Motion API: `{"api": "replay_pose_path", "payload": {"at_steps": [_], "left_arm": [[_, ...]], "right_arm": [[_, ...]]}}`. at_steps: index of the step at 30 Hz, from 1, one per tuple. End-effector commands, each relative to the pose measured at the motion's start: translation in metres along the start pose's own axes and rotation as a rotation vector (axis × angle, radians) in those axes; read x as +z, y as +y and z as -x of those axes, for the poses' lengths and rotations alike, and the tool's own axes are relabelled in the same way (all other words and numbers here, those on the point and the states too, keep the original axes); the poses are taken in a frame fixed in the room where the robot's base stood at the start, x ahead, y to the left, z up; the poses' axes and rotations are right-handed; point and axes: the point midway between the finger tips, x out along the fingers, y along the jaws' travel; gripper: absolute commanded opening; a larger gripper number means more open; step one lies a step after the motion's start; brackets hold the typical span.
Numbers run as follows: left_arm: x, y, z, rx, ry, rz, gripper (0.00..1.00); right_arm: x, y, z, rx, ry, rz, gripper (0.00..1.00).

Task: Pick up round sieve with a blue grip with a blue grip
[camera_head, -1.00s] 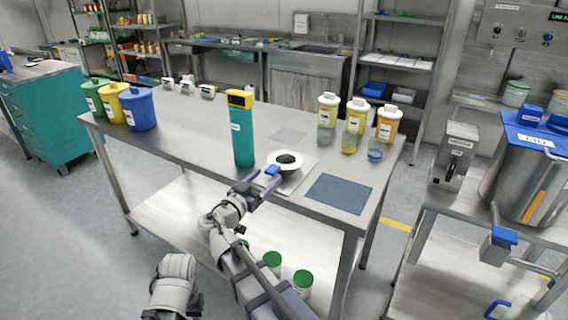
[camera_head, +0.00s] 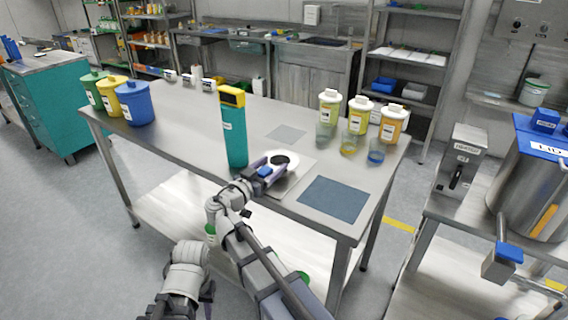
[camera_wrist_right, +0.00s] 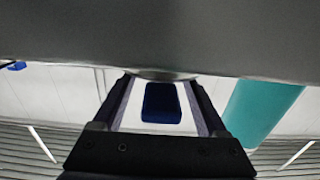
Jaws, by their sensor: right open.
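The round sieve (camera_head: 291,157) has a pale rim and a dark centre in the head view. It lies on a light square plate near the front edge of the steel table. Its blue grip (camera_head: 264,172) points toward my right arm. My right gripper (camera_head: 263,173) is open at the grip, with a finger on either side. In the right wrist view, the blue grip (camera_wrist_right: 163,103) shows between the two spread fingers (camera_wrist_right: 163,108). I cannot tell whether the fingers touch it. My left gripper is not in view.
A teal canister with a yellow top (camera_head: 234,128) stands close left of the gripper. A dark blue mat (camera_head: 335,198) lies to the right. Several bottles and cups stand at the table's right end. Green, yellow and blue bins (camera_head: 137,104) stand at the left.

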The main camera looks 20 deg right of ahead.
Motion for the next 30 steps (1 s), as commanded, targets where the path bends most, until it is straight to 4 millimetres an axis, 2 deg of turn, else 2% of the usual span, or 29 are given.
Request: {"api": "replay_pose_path", "payload": {"at_steps": [3, 23, 30], "left_arm": [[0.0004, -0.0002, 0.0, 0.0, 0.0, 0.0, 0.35], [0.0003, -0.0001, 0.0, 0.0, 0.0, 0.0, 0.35], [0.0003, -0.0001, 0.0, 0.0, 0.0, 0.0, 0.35]], "right_arm": [[0.0, 0.0001, 0.0004, -0.001, 0.0, 0.0, 0.75], [0.0001, 0.0004, 0.0002, 0.0, 0.0, 0.0, 0.01], [-0.0001, 0.0004, 0.0002, 0.0, 0.0, 0.0, 0.0]]}}
